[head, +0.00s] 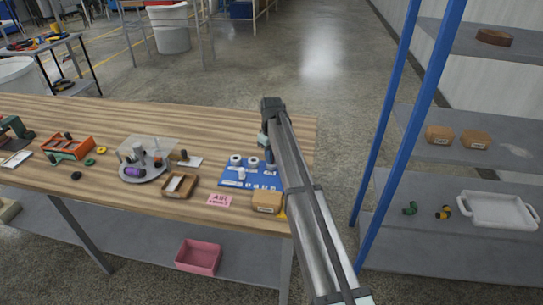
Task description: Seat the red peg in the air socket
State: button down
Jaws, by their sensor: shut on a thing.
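A blue board (232,181) lies on the wooden table just left of my arm. It carries white round sockets in a row along its far side, and a white piece (241,174) stands near its middle. Which socket is the air socket I cannot tell. My gripper (264,143) is at the far end of my arm, above the table just beyond the board's right part. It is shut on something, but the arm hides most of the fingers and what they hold. I cannot make out a red peg anywhere in this view.
A tan block (267,201) and a pink label (219,200) lie in front of the board. A brown tray (180,185), a round grey plate (132,176) with several pieces and an orange rack (67,146) stand further left. A blue-posted shelf (385,130) rises at right.

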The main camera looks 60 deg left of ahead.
jog(key=shift+f, duration=0.1)
jog(key=c, duration=1.1)
grip_release()
notch_tip(320, 180, up, 12)
jog(key=shift+r, duration=0.15)
jog(key=shift+d, duration=0.1)
